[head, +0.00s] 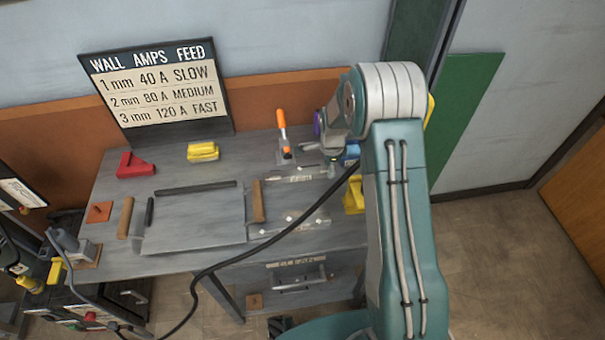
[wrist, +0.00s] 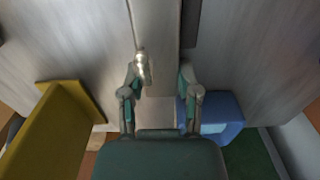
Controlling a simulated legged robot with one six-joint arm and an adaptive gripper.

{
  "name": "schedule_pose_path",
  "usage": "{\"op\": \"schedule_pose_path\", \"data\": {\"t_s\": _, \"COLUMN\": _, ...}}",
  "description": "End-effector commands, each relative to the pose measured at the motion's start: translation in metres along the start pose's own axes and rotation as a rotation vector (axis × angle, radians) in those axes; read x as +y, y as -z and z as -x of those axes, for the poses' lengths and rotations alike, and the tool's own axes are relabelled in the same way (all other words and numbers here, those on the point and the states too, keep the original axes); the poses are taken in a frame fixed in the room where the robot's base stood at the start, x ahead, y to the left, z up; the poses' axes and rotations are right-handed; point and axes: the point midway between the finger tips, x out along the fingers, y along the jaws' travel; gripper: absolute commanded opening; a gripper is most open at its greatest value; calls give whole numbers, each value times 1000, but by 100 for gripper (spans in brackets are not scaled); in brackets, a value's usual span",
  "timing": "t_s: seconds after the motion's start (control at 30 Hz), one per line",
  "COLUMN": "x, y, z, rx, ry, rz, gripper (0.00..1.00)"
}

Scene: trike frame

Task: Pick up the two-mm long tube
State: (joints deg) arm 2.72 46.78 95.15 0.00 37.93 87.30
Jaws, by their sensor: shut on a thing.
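My gripper (wrist: 163,75) shows in the wrist view over a pale grey metal surface, its two fingers apart. A small shiny rounded metal piece (wrist: 143,68) is at the left fingertip, and my gripper is shut on it as far as I can tell. I cannot tell whether this is the two-mm long tube. Dark bars lie along the back (head: 195,187) and left (head: 149,211) edges of a grey plate (head: 200,222).
The wrist view shows a yellow block (wrist: 60,130) left of my gripper and a blue block (wrist: 222,118) close to its right finger. On the table (head: 110,188) are an orange-handled clamp (head: 282,125), a yellow object (head: 203,151) and a red angle piece (head: 135,165). A black cable crosses the front.

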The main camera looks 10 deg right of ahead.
Motion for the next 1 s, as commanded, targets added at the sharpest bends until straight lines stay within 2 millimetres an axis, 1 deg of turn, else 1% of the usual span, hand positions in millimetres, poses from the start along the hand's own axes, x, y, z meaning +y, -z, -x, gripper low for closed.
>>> {"op": "schedule_pose_path", "data": {"t_s": 0.17, "x": 1, "y": -1, "z": 1, "rx": 0, "ry": -2, "rz": 1, "gripper": 0}}
{"op": "schedule_pose_path", "data": {"t_s": 0.27, "x": 0, "y": 0, "z": 11, "rx": 0, "ry": 1, "rz": 1, "gripper": 0}}
{"op": "schedule_pose_path", "data": {"t_s": 0.3, "x": 3, "y": 0, "z": 14, "rx": 0, "ry": 0, "rz": 0, "gripper": 0}}
{"op": "schedule_pose_path", "data": {"t_s": 0.37, "x": 12, "y": 0, "z": 12, "rx": 0, "ry": -3, "rz": 0, "gripper": 0}}
{"op": "schedule_pose_path", "data": {"t_s": 0.53, "x": 42, "y": 0, "z": 12, "rx": 0, "ry": -3, "rz": 0, "gripper": 0}}
{"op": "schedule_pose_path", "data": {"t_s": 0.63, "x": 39, "y": 0, "z": 38, "rx": 0, "ry": 7, "rz": 0, "gripper": 0}}
{"op": "schedule_pose_path", "data": {"t_s": 0.9, "x": 40, "y": 0, "z": 103, "rx": 0, "ry": 5, "rz": 0, "gripper": 0}}
{"op": "schedule_pose_path", "data": {"t_s": 1.0, "x": 40, "y": 0, "z": 123, "rx": 0, "ry": 5, "rz": 0, "gripper": 0}}
